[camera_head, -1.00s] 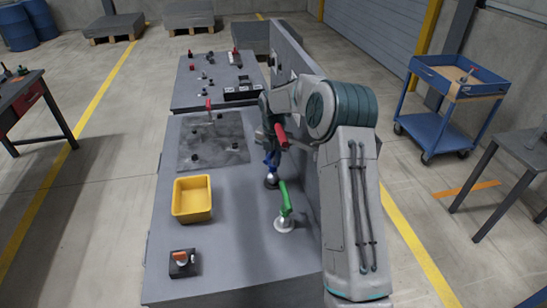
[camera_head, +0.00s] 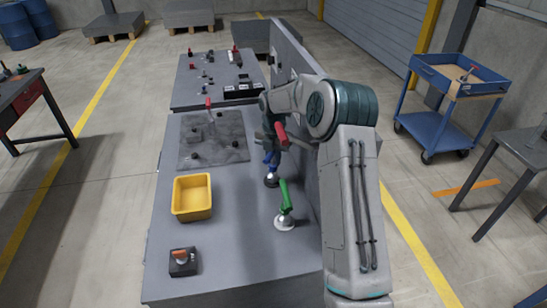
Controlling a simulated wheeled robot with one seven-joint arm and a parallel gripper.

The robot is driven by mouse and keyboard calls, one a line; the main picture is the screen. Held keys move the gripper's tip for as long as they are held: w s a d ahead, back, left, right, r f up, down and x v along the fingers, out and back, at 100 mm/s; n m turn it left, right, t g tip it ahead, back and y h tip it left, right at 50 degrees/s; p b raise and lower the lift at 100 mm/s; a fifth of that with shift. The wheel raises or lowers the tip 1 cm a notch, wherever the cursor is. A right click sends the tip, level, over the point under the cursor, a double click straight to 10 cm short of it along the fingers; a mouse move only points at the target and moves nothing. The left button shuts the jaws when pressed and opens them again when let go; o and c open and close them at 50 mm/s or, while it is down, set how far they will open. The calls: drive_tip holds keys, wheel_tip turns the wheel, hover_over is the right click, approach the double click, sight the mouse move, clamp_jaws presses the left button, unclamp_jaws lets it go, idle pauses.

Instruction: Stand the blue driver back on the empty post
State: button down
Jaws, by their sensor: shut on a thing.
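The blue driver (camera_head: 271,158) shows as a small blue part just below my gripper (camera_head: 271,149). My gripper is shut on it, and the arm hides its upper part. A post with a round silver base (camera_head: 271,181) is directly below the blue driver, near the wall panel. I cannot tell whether the driver touches the post or is just above it. A green driver (camera_head: 285,196) leans a little over another round silver base (camera_head: 284,223), nearer to me.
A yellow bin (camera_head: 192,214) and a dark box with an orange-topped part (camera_head: 182,262) are on the bench's left side. The wall panel (camera_head: 306,165) stands close on the right.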

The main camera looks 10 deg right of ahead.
drive_tip(key=c, duration=1.3)
unclamp_jaws()
drive_tip(key=shift+o, duration=0.2)
